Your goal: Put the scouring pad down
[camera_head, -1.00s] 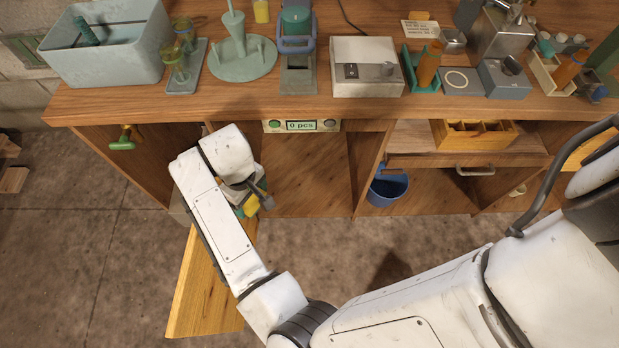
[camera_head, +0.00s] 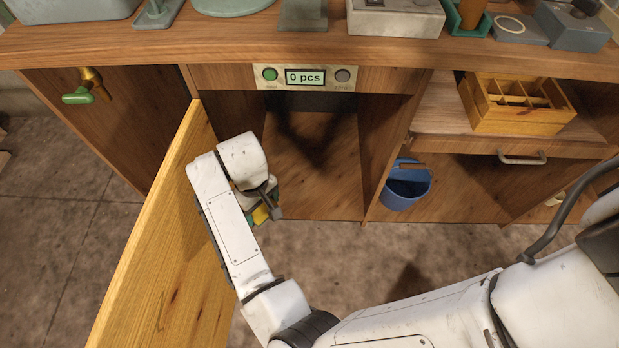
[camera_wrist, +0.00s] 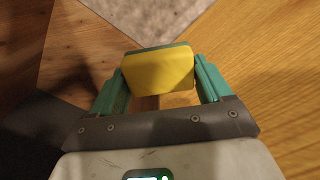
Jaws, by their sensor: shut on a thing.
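The scouring pad (camera_wrist: 158,74) is a yellow block with a thin grey-green layer along its far edge. In the wrist view it sits between the two green fingers of my gripper (camera_wrist: 158,84), which is shut on it. In the head view the pad shows only as a small yellow patch (camera_head: 261,215) below my wrist, and my gripper (camera_head: 264,214) is mostly hidden by my arm. The gripper is in front of the cabinet, beside the open yellow wooden door (camera_head: 165,235). The pad is held in the air, apart from the cabinet floor as far as I can tell.
An open compartment (camera_head: 315,165) with a wooden floor lies behind my gripper, under a panel reading "0 pcs" (camera_head: 305,77). A blue bucket (camera_head: 407,188) hangs to the right. A divided wooden box (camera_head: 515,103) stands on a shelf farther right. Concrete floor (camera_head: 55,200) is clear at left.

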